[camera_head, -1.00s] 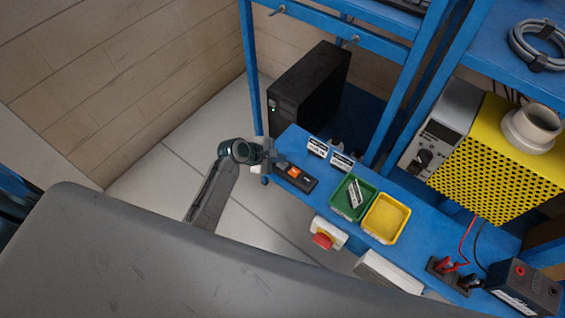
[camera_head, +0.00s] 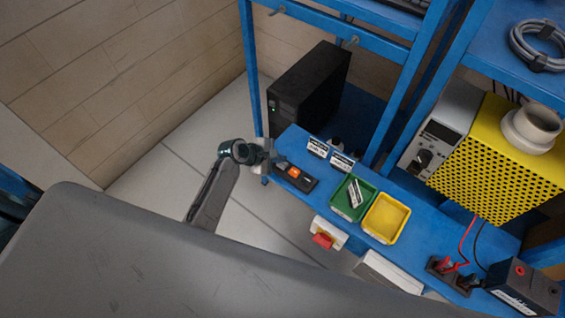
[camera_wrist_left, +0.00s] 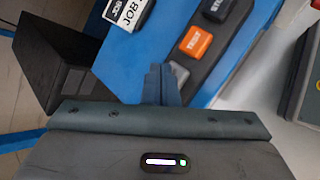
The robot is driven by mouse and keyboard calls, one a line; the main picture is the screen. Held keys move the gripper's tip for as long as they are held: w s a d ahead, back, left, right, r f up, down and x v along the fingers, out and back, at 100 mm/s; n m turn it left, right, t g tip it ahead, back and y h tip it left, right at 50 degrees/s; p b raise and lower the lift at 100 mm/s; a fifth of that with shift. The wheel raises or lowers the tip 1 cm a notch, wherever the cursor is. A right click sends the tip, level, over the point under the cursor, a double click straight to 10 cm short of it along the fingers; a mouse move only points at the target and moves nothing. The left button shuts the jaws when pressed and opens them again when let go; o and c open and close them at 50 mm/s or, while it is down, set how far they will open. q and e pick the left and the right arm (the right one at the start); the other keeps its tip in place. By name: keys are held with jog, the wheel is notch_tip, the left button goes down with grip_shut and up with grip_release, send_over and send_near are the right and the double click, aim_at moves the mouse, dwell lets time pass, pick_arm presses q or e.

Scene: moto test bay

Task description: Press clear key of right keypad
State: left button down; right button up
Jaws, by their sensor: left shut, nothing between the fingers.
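A dark keypad (camera_head: 305,183) with an orange key (camera_head: 294,173) lies on the blue bench near its far left end. In the left wrist view the keypad (camera_wrist_left: 212,58) shows a dark key (camera_wrist_left: 216,8) lettered "STO", an orange key (camera_wrist_left: 195,41) lettered "TEST" and a grey key (camera_wrist_left: 180,72) whose lettering I cannot read. No key lettered clear can be read. My left gripper (camera_head: 270,155) is shut and empty at the keypad's left end. Its fingertips (camera_wrist_left: 160,72) are beside the grey key; I cannot tell whether they touch it. My right gripper is not in view.
Two small white signs (camera_head: 317,148) stand behind the keypad. A green tray (camera_head: 339,209), a yellow tray (camera_head: 374,233) and a red button (camera_head: 322,241) are to its right. Floor (camera_head: 150,200) is free to the left.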

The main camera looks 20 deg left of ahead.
pick_arm(q)
jog(key=shift+f, duration=0.25)
jog(key=shift+f, duration=0.15)
dwell(0.3)
jog(key=shift+f, duration=0.35)
jog(key=shift+r, duration=0.1)
dwell(0.5)
jog(key=shift+r+p, duration=0.85)
jog(key=shift+p, duration=0.2)
